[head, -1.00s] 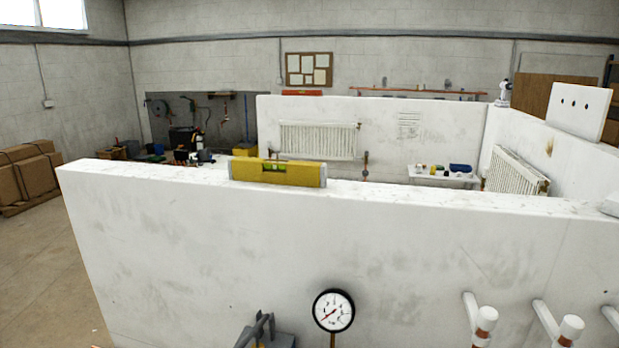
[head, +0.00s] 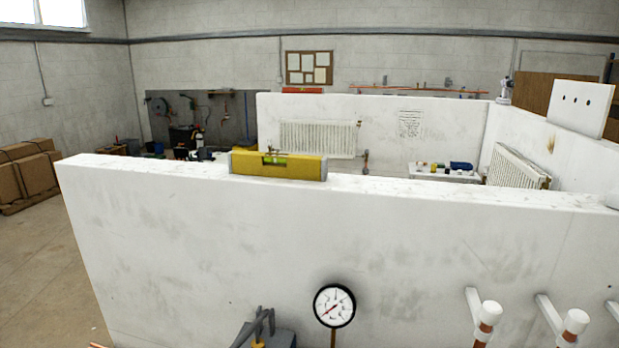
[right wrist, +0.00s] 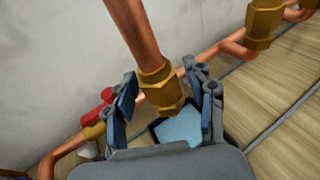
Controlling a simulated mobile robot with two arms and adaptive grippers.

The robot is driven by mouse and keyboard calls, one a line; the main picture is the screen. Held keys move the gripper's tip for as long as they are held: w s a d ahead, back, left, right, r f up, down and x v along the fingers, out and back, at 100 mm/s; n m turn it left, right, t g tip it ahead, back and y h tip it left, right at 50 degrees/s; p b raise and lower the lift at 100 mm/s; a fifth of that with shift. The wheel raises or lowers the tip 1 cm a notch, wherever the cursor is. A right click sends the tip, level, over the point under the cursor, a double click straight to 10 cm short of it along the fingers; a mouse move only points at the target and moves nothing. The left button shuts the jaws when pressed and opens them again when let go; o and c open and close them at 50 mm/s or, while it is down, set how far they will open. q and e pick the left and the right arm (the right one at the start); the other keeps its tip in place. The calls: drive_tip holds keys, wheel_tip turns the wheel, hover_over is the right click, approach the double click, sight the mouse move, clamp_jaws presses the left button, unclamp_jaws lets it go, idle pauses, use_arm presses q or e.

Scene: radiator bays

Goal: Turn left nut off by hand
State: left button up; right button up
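In the right wrist view, a brass nut (right wrist: 159,84) sits at the lower end of a copper pipe (right wrist: 131,30). My right gripper (right wrist: 166,94) has its fingers spread on either side of this nut, with visible gaps. A second brass nut (right wrist: 263,24) is farther off at the upper right. I cannot tell from the labels which nut is the left one. My left gripper does not show clearly in either view. A grey jointed piece (head: 262,331) is cut off by the head view's lower edge; I cannot tell what it is.
A white partition wall (head: 200,240) crosses the head view, with a yellow level (head: 278,164) on top. A pressure gauge (head: 334,306) and white-capped pipe stubs (head: 489,314) stand before it. In the wrist view, a red-handled part (right wrist: 93,114) lies left of the fingers, above wooden floor (right wrist: 250,110).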

drive_tip(key=c, duration=0.6)
drive_tip(key=shift+n+t+y+p, duration=0.7)
drive_tip(key=shift+n+y+p, duration=0.2)
drive_tip(key=shift+y+p, duration=0.15)
drive_tip(key=shift+n+t+y, duration=0.3)
drive_tip(key=shift+n+y, duration=0.2)
drive_tip(key=shift+y, duration=0.05)
drive_tip(key=shift+s+d+n+y+p, duration=0.1)
drive_tip(key=shift+n+y+p, duration=0.3)
drive_tip(key=shift+y, duration=0.1)
drive_tip(key=o, duration=1.1)
